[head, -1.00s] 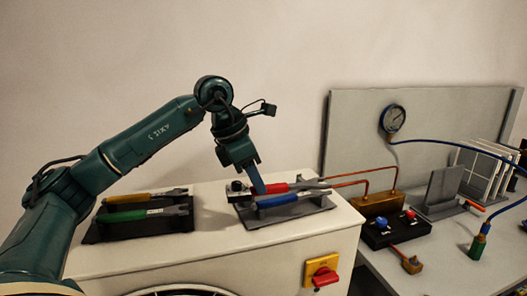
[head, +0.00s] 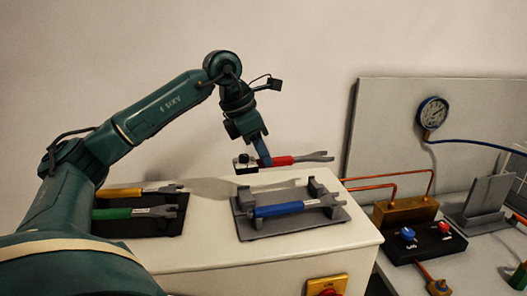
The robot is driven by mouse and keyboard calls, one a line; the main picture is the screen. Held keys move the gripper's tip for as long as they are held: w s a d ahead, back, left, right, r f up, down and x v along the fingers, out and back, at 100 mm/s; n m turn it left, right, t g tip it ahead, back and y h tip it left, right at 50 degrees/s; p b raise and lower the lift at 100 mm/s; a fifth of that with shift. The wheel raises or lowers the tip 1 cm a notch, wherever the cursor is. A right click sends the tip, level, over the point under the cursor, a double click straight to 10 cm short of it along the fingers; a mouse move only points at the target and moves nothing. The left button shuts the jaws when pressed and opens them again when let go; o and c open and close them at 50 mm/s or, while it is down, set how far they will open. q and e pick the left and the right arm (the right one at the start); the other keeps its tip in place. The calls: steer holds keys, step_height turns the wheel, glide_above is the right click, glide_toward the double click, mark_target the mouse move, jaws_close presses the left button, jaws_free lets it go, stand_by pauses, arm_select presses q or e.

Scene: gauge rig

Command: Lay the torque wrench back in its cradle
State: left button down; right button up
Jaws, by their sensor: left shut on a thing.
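A wrench with a red grip (head: 281,161), a grey open-ended jaw at its right and a dark block with a light knob at its left, is held in the air. My left gripper (head: 265,158) is shut on it near the block end. The wrench is roughly level, above the back of a grey cradle (head: 246,229) with upright notched supports. A blue-handled wrench (head: 280,209) lies across the front of that cradle. The back part of the cradle is bare. My right gripper is not in view.
A dark rack (head: 140,226) on the left of the white cabinet (head: 205,256) holds a yellow-handled wrench (head: 124,192) and a green-handled one (head: 113,213). To the right are copper pipes, a brass block (head: 405,211), a black valve box (head: 428,245) and a gauge (head: 433,113).

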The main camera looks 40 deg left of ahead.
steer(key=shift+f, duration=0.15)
arm_select(q)
steer(key=shift+s+f+b, duration=0.1)
steer(key=shift+f+b, duration=0.4)
steer(key=shift+b, duration=0.05)
step_height(320, 180, down, 3)
steer(key=shift+f+b, duration=0.1)
steer(key=shift+b, duration=1.15)
steer(key=shift+f+b, duration=0.35)
steer(key=shift+f, duration=0.1)
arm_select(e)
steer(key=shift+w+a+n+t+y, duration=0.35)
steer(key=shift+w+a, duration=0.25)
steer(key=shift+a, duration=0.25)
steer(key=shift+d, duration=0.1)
arm_select(q)
steer(key=shift+f+b, duration=0.4)
steer(key=shift+f, duration=0.45)
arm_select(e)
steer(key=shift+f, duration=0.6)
